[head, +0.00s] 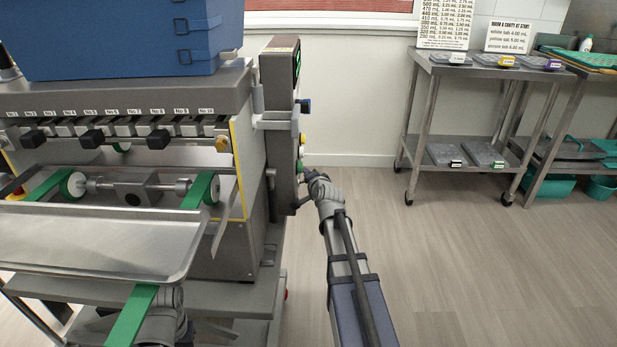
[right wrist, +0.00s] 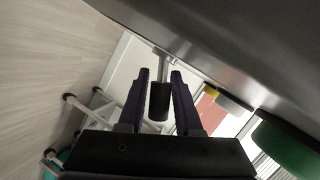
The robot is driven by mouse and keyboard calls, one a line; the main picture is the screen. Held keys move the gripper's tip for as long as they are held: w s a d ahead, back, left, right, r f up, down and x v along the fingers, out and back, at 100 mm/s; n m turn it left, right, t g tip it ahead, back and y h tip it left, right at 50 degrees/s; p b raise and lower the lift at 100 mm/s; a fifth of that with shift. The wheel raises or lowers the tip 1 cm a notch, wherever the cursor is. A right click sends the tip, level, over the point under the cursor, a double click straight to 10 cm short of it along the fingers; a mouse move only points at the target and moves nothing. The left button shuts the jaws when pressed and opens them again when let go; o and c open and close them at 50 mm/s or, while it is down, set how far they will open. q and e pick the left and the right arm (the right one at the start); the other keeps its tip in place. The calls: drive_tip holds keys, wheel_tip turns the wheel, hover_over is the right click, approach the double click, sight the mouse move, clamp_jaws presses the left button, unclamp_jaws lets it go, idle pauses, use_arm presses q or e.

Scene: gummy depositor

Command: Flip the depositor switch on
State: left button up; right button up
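The depositor (head: 235,150) stands at the left in the head view, with a dark upright control column (head: 279,120) on its right side. That column carries a blue-and-black knob, a yellow part (head: 303,139) and a green part (head: 299,166). My right gripper (head: 309,177) is beside the column's lower part, its fingers too small to make out there. In the right wrist view my right gripper (right wrist: 160,75) is open, its two fingers on either side of a black cylindrical switch handle (right wrist: 159,101) on a metal stem. Narrow gaps show beside the handle. My left gripper is not visible.
A metal tray (head: 100,240) lies at the depositor's front, and a blue hopper (head: 125,40) sits on top. A steel cart (head: 480,70) with moulds stands against the back wall. The floor (head: 440,240) right of the depositor is clear.

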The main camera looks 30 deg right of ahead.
drive_tip(key=shift+o, duration=1.2)
drive_tip(key=p+v, duration=0.2)
drive_tip(key=v, duration=0.5)
drive_tip(key=shift+s+a, duration=0.15)
drive_tip(key=shift+s, duration=0.2)
drive_tip(key=shift+r, duration=0.15)
